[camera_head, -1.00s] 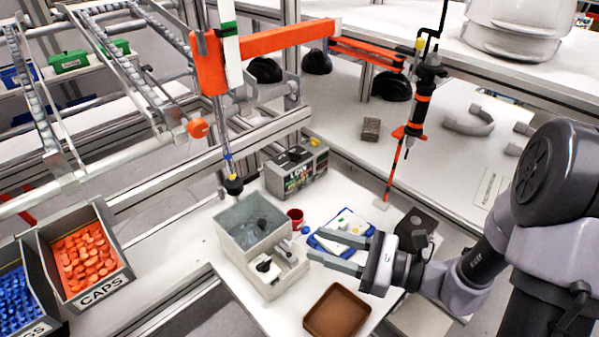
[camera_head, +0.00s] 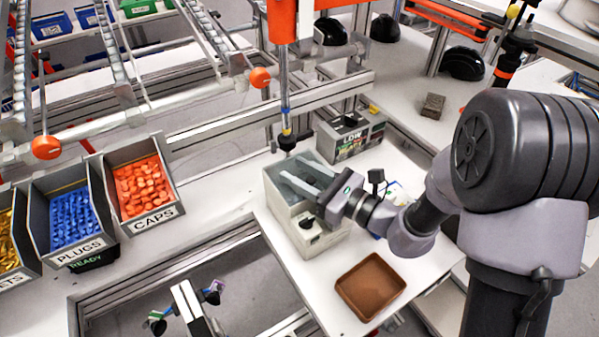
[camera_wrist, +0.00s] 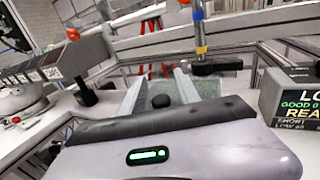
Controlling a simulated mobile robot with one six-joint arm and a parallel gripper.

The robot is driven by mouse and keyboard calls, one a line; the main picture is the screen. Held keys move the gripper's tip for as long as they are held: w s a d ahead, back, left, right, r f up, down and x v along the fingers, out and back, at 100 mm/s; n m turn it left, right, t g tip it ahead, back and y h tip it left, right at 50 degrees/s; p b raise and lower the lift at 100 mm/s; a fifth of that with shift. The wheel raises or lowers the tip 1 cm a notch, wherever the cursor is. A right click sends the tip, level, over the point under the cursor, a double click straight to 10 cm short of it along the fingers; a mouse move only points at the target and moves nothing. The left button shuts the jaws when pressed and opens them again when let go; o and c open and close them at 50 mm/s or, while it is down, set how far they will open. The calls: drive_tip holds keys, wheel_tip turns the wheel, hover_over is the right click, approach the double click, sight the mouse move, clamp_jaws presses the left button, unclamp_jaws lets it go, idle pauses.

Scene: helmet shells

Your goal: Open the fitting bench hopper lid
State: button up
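The fitting bench hopper is a pale grey box (camera_head: 318,240) on the white bench in the head view. Its front has a black knob (camera_head: 307,222). My gripper (camera_head: 288,168) is over the hopper's top, its two grey fingers apart and reaching across it toward the upper left. In the wrist view the fingers (camera_wrist: 160,85) are also apart, with a dark rounded knob (camera_wrist: 160,101) between them. I cannot tell whether the fingers touch the hopper. My gripper hides much of the top, so the lid's position cannot be told.
A grey box with a display (camera_head: 352,136) stands behind the hopper. A brown tray (camera_head: 370,286) lies in front on the bench. A hanging rod with a black end (camera_head: 287,140) is close behind the hopper. Bins of caps (camera_head: 143,190) and plugs (camera_head: 76,215) stand left.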

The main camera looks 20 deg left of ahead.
clamp_jaws()
idle(1.4)
